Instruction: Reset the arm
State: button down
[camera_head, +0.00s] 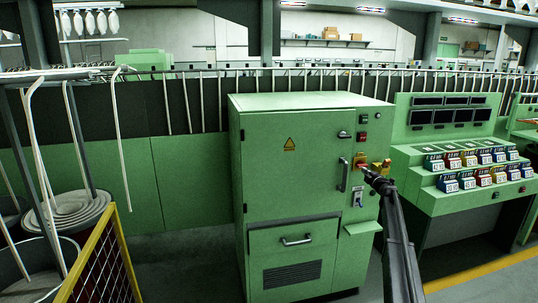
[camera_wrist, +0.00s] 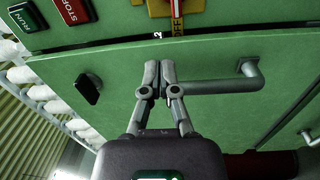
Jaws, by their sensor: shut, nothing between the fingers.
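My arm (camera_head: 398,245) reaches up from the lower right in the head view. My gripper (camera_head: 368,174) is at its end, in front of the right part of a green cabinet (camera_head: 275,195), just below a red and yellow switch (camera_head: 360,160). In the wrist view my gripper (camera_wrist: 158,78) has its two fingertips together with nothing between them. The grey door handle (camera_wrist: 215,86) appears just right of and behind the fingers; I cannot tell whether they touch it. The handle also shows in the head view (camera_head: 343,175), left of the gripper.
RUN (camera_wrist: 26,16) and STOP (camera_wrist: 72,11) buttons and a yellow and red switch (camera_wrist: 165,8) line the top of the wrist view. A control desk (camera_head: 445,200) stands right of the cabinet. A yellow mesh guard (camera_head: 105,265) and bins (camera_head: 70,215) are at left.

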jog(key=s+a+f+m+g+h+p, duration=0.1)
jog(key=s+a+f+m+g+p, duration=0.2)
jog(key=s, duration=1.8)
jog(key=s+a+f+m+g+h+p, duration=0.1)
jog(key=s+a+f+m+g+p, duration=0.2)
jog(key=s+a+m+g, duration=0.6)
jog(key=s+a+f+m+g+h+p, duration=0.1)
jog(key=s+a+f+m+g+p, duration=0.2)
jog(key=s+a, duration=1.4)
jog(key=s+f+m+g, duration=0.1)
jog(key=s+m+g, duration=0.2)
jog(key=s, duration=1.2)
jog(key=shift+s+a+f+m+h, duration=0.2)
jog(key=shift+s+a+m+h, duration=0.2)
jog(key=shift+m, duration=0.2)
